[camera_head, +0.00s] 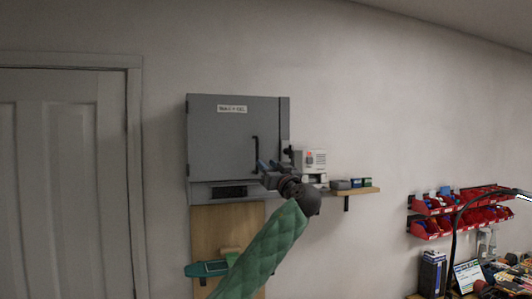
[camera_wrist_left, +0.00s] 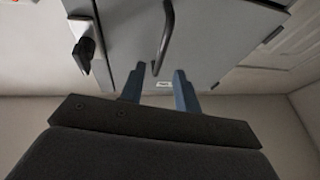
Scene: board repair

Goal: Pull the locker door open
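The grey locker (camera_head: 215,140) hangs on the wall with its door shut and a white label near the top. Its dark vertical handle (camera_head: 255,150) is on the right part of the door. My left gripper (camera_head: 263,167) is at the lower end of the handle, its arm partly in front of the locker's lower right. In the left wrist view, the gripper's two blue fingers (camera_wrist_left: 158,85) are apart. The handle (camera_wrist_left: 167,35) shows beyond them, its lower end in line with the gap; I cannot tell whether they touch. My right gripper is out of view.
A black knob (camera_head: 289,152) sits on the strip right of the door. A white device (camera_head: 314,162) and small boxes stand on a wooden shelf (camera_head: 358,190) to the right. A white room door (camera_head: 65,180) is at left. Red bins (camera_head: 435,228) hang far right.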

